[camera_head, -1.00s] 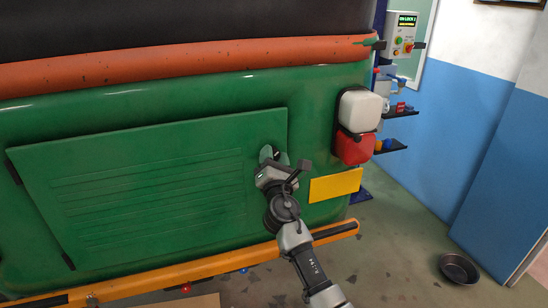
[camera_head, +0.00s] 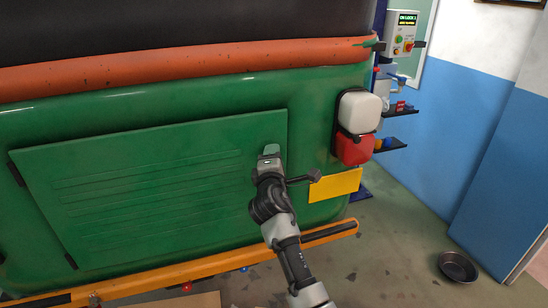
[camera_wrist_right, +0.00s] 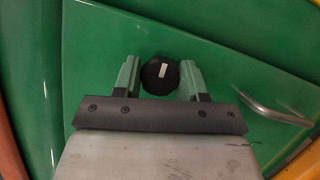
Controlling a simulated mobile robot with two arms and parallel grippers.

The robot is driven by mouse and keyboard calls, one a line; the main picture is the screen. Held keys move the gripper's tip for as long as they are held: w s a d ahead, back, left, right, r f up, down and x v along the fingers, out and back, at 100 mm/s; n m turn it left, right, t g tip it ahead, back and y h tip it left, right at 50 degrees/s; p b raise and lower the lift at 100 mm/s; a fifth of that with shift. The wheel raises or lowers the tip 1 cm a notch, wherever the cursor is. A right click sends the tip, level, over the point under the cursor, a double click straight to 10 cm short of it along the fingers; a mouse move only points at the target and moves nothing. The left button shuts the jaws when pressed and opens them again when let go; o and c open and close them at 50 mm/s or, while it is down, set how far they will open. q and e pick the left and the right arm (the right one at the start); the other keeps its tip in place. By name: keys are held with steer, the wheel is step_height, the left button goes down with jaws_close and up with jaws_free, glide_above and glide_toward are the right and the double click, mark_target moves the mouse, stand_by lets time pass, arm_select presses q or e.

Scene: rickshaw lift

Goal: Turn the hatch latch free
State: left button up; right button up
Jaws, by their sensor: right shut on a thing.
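The green hatch (camera_head: 150,185) is a flat panel on the rear of the green vehicle body, and it lies closed against it. In the right wrist view, the latch (camera_wrist_right: 160,76) is a round black knob with a short white mark that stands nearly upright, tilted slightly. My right gripper (camera_head: 271,150) is at the hatch's right side, its fingers pointing at the panel. The right wrist view shows its two green-grey fingers on either side of the knob; the gripper (camera_wrist_right: 160,80) is shut on it. In the head view the gripper hides the latch. My left gripper is out of view.
A white and red lamp (camera_head: 356,125) and a yellow plate (camera_head: 335,185) are right of the hatch. An orange bumper (camera_head: 200,268) runs below. A control box (camera_head: 402,32) hangs at the upper right. A round metal bowl (camera_head: 458,267) sits on open floor.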

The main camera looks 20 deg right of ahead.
steer(key=shift+m, duration=0.3)
steer(key=o, duration=0.9)
steer(key=shift+f, duration=0.1)
